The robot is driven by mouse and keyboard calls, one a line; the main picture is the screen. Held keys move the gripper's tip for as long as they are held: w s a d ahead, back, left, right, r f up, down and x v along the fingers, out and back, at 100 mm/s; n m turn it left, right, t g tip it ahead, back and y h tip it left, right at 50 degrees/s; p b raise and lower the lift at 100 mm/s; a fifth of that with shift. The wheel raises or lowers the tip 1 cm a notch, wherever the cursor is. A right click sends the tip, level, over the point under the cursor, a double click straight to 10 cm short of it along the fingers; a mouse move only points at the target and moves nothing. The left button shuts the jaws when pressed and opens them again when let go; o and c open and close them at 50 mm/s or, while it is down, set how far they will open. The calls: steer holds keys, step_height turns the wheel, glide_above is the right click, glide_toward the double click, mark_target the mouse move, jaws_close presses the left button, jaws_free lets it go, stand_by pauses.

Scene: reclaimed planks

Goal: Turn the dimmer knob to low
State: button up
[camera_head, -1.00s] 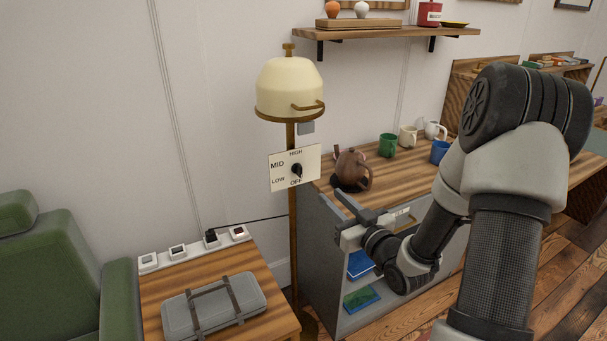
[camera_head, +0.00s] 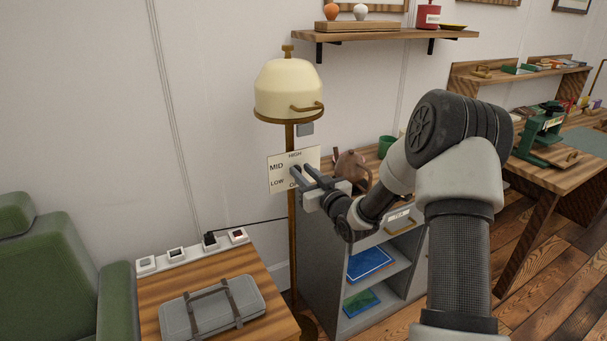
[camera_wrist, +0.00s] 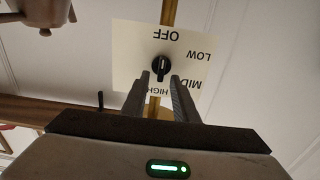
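The white dimmer panel (camera_head: 277,158), marked HIGH, MID, LOW and OFF, is fixed on the brass post of a cream-shaded lamp (camera_head: 288,88). In the wrist view the panel (camera_wrist: 130,48) appears upside down. Its black knob (camera_wrist: 161,67) stands with its bar along the OFF–HIGH line; which end is the pointer I cannot tell. My gripper (camera_head: 302,169) is at the panel and hides the knob in the head view. In the wrist view my gripper (camera_wrist: 160,76) is open, its fingertips just short of or beside the knob; contact is not clear.
A wooden side table (camera_head: 168,294) with a grey case (camera_head: 212,305) and a row of switches stands below left. A grey shelf unit (camera_head: 322,262) with a brown teapot (camera_head: 349,164) stands close behind my gripper. A green armchair (camera_head: 50,265) is at far left.

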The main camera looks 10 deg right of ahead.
jaws_close()
steer(key=shift+m, duration=0.4)
steer(key=m, duration=0.2)
steer(key=d+m, duration=0.1)
steer(key=m, duration=0.2)
steer(key=shift+w+f+m, duration=0.1)
steer(key=shift+f+m, duration=0.1)
steer(key=shift+m, duration=0.1)
steer(key=m, duration=0.5)
steer(key=shift+w+d+f, duration=0.1)
steer(key=shift+d+f, duration=0.05)
steer(key=shift+f, duration=0.05)
steer(key=shift+m, duration=0.3)
jaws_free()
